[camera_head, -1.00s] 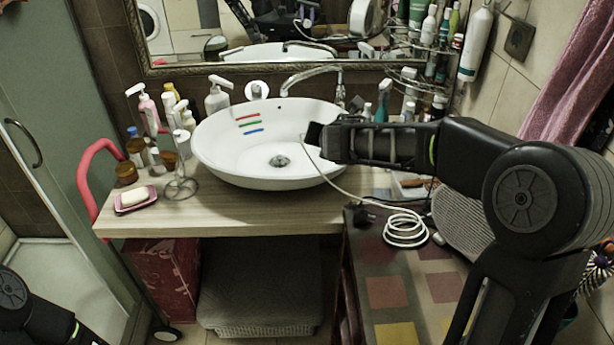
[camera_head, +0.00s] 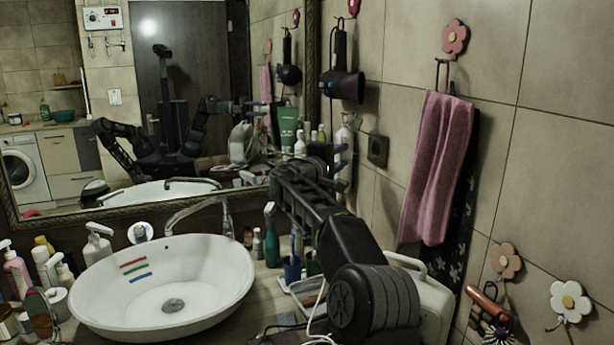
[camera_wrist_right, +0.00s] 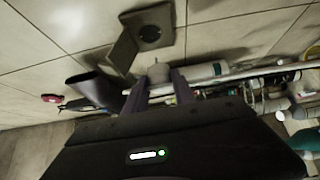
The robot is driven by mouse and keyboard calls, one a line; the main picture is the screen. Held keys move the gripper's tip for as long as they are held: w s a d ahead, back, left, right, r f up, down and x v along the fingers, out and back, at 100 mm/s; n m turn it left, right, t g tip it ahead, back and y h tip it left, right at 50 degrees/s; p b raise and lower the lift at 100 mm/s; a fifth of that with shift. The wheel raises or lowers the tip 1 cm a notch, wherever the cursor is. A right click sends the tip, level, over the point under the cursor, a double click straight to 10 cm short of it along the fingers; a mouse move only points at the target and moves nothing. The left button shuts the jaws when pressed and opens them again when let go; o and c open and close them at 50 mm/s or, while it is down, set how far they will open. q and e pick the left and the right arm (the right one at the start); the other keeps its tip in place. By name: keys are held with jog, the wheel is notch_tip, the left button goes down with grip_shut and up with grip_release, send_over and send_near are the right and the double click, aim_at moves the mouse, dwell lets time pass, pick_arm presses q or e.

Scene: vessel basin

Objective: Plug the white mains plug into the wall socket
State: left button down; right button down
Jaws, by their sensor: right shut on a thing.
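The dark square wall socket (camera_head: 377,150) is on the tiled wall right of the mirror. In the right wrist view its plate and round recess (camera_wrist_right: 150,34) show just ahead of my fingers. My right gripper (camera_head: 338,157) is raised to the left of the socket, at about its height. In the right wrist view the right gripper (camera_wrist_right: 160,82) is shut on the pale plug (camera_wrist_right: 158,71), which points towards the socket. A gap appears between plug and socket, but its depth is unclear. In the head view I cannot make out the plug. My left gripper is out of view.
The white basin (camera_head: 160,285) and bottles stand at the lower left. A hair dryer (camera_head: 342,85) hangs above the socket. A pink towel (camera_head: 437,165) hangs right of it. A white bottle (camera_wrist_right: 205,71) is close beside my fingers. White cable (camera_head: 319,305) hangs near my arm.

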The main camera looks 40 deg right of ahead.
jog(key=shift+s+d+r+m+g, duration=0.2)
jog(key=shift+s+d+m+g, duration=0.1)
jog(key=shift+s+d, duration=0.15)
jog(key=shift+s+d+p, duration=0.25)
jog(key=shift+d+p, duration=0.1)
jog(key=shift+d, duration=0.55)
jog(key=shift+s+d+p, duration=0.25)
jog(key=shift+d+p, duration=0.1)
jog(key=shift+d, duration=0.5)
jog(key=shift+s+d+p, duration=0.25)
jog(key=shift+d+p, duration=0.1)
jog(key=shift+d, duration=0.55)
jog(key=shift+s+b, duration=0.1)
jog(key=shift+b, duration=0.45)
dwell(0.3)
jog(key=shift+s+d, duration=0.15)
jog(key=shift+d, duration=0.45)
dwell(0.4)
